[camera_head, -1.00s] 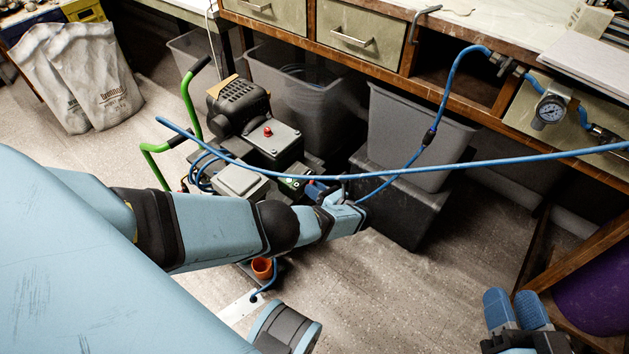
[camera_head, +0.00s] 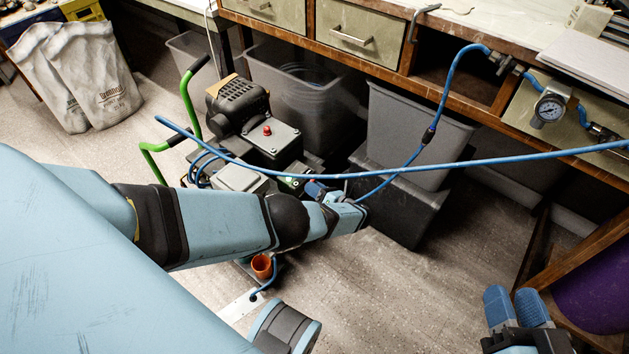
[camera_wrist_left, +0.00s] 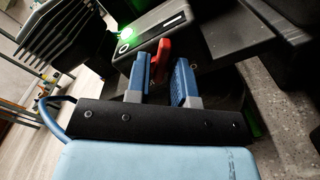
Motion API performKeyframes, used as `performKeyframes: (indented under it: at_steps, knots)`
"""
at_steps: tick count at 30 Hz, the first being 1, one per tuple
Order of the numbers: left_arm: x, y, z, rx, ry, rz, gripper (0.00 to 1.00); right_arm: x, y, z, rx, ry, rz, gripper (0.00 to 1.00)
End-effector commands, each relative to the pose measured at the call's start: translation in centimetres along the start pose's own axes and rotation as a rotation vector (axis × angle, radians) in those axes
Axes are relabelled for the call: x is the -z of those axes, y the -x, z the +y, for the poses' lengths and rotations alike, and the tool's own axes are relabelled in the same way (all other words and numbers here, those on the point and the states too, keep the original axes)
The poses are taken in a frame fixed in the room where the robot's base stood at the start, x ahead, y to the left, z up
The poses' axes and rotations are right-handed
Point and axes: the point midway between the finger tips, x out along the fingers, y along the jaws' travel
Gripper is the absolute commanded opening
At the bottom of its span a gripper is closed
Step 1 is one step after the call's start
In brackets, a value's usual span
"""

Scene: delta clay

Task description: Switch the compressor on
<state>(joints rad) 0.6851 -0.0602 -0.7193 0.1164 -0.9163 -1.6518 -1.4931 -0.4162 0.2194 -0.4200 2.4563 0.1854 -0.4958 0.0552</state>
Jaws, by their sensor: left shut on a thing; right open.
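The compressor (camera_head: 240,102) stands on the floor with green handles, a black ribbed motor and a grey box with a red knob. A small control box (camera_wrist_left: 150,35) on it shows a lit green light in the left wrist view. My left gripper (camera_head: 318,189) is at this box, its fingers partly hidden by my own arm in the head view. In the left wrist view, my left gripper (camera_wrist_left: 162,82) is shut on a red lever (camera_wrist_left: 160,58) between its blue fingers. My right gripper (camera_head: 518,308) is open and empty at the lower right.
A blue hose (camera_head: 440,160) stretches across the view above my left gripper. Grey bins (camera_head: 412,125) stand under the workbench (camera_head: 390,78), which carries a pressure gauge (camera_head: 549,108). The floor at centre right is clear.

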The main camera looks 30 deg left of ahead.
Motion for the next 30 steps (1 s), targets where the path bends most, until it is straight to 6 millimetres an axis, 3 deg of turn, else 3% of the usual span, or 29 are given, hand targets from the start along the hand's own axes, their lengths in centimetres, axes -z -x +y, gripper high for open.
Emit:
performKeyframes:
  at_steps: [1,3,14,30]
  knots:
    - [0.1,-0.2,0.0,-0.003,-0.001,0.0,0.24,-0.1,0.0,0.0,-0.001,-0.001,-0.001,0.43]
    - [0.1,-0.2,0.0,-0.003,-0.001,0.0,0.36,-0.1,0.1,0.0,-0.001,-0.002,-0.002,0.43]
    - [0.0,0.6,0.0,0.0,0.0,0.0,0.36,-0.2,0.1,0.0,-0.002,-0.004,-0.003,0.43]
    - [0.1,11.3,-0.1,0.0,0.001,0.0,0.36,-1.5,-0.4,0.6,0.002,0.033,-0.025,0.43]
